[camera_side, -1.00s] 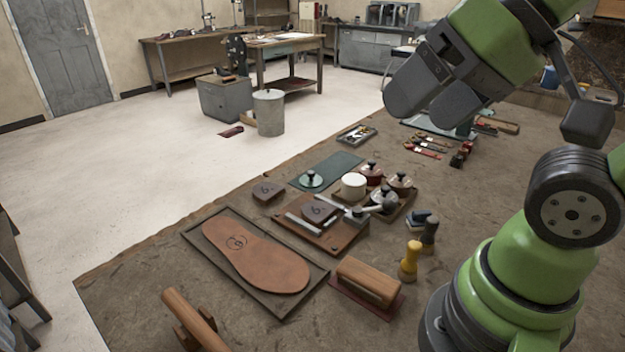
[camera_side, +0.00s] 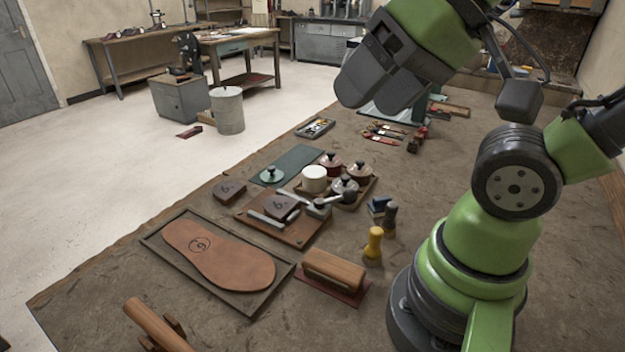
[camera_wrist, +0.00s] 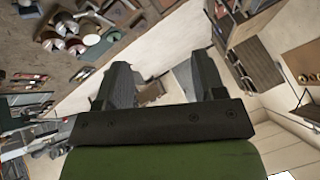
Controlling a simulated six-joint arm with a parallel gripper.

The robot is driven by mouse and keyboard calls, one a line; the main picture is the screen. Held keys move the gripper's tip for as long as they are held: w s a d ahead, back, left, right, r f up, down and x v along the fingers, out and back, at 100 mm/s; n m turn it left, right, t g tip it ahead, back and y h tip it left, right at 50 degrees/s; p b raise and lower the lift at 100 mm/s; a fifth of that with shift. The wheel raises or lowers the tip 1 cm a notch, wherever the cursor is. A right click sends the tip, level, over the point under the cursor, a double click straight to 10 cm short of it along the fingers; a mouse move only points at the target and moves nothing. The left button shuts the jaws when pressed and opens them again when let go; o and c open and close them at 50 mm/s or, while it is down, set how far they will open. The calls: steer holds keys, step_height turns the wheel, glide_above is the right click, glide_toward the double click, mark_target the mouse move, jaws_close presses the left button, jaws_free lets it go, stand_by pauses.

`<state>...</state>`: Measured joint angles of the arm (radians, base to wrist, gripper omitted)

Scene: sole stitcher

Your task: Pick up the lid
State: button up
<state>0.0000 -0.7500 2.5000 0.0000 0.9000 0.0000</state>
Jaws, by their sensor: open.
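A pale green lid (camera_side: 272,174) with a black knob lies on a dark green mat (camera_side: 297,158) on the bench in the side view. Beside it, an open white pot (camera_side: 314,179) stands in a wooden tray with a dark red lidded pot (camera_side: 331,161), a tan-lidded pot (camera_side: 360,170) and a grey-lidded pot (camera_side: 345,187). My gripper (camera_side: 378,98) is raised well above the bench, to the right of and apart from the lid.
A leather sole (camera_side: 215,250) lies in a dark frame. A wooden board with tools (camera_side: 292,230), a wooden-handled block (camera_side: 333,268), a yellow-handled tool (camera_side: 373,245) and red-handled tools (camera_side: 384,132) are around. Bare bench lies right of the pots.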

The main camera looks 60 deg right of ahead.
steer(key=shift+c, duration=0.8)
steer(key=shift+w, duration=0.1)
steer(key=m+g+h, duration=0.2)
steer(key=m+h, duration=0.1)
steer(key=h, duration=0.2)
glide_above(271, 167)
steer(key=s+a, duration=0.2)
steer(key=s, duration=0.1)
step_height(271, 167, down, 25)
steer(key=shift+w+r, duration=0.15)
steer(key=shift+x, duration=2.95)
steer(key=shift+d, duration=0.15)
jaws_close()
